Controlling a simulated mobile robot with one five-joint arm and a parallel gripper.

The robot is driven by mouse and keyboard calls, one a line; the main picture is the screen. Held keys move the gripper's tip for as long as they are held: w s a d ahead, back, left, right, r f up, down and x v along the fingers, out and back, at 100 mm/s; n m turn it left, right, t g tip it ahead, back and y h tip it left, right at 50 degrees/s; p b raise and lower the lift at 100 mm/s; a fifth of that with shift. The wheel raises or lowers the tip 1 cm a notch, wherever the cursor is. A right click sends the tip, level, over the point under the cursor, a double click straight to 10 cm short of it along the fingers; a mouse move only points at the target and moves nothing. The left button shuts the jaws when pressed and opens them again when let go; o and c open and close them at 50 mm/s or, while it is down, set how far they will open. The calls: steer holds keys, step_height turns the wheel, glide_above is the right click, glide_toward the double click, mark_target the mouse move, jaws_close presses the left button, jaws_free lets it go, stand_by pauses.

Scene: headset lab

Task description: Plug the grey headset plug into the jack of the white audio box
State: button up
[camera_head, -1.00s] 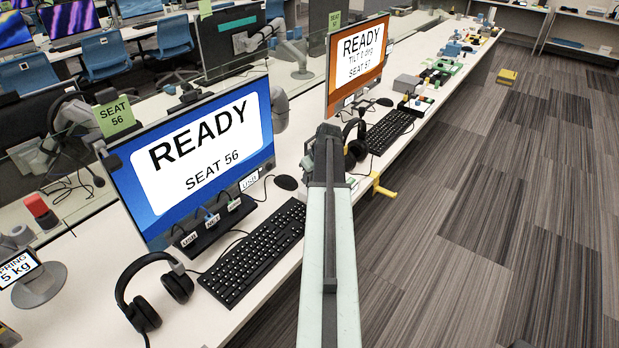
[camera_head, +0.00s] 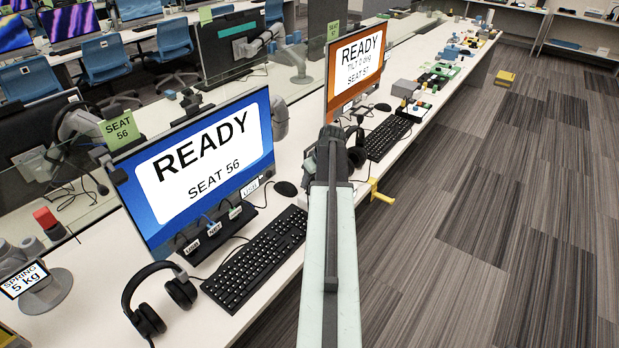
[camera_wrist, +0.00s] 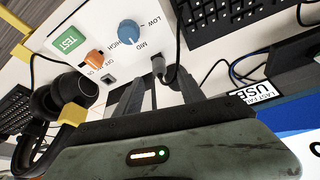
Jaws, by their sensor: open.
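The white audio box (camera_wrist: 100,40) fills the upper left of the wrist view, with a green TEST button (camera_wrist: 68,41), an orange switch (camera_wrist: 94,57) and a blue knob (camera_wrist: 128,32). A small grey plug (camera_wrist: 160,67) with a dark cable is at the box's right edge. I cannot tell whether it is in a jack or only lying against the box. My gripper (camera_wrist: 158,88) is open, with one finger on each side below the plug, and nothing visible is held. In the head view my arm hides the box and the plug.
A black headset (camera_wrist: 65,95) hangs beside a yellow bracket (camera_wrist: 72,114) in the wrist view. A keyboard (camera_head: 255,257), another headset (camera_head: 157,300) and the Seat 56 monitor (camera_head: 205,170) stand on the left desk.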

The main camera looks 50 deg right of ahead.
steer(key=p+v, duration=0.1)
steer(key=v, duration=0.2)
steer(key=shift+s, duration=0.1)
stand_by(0.6)
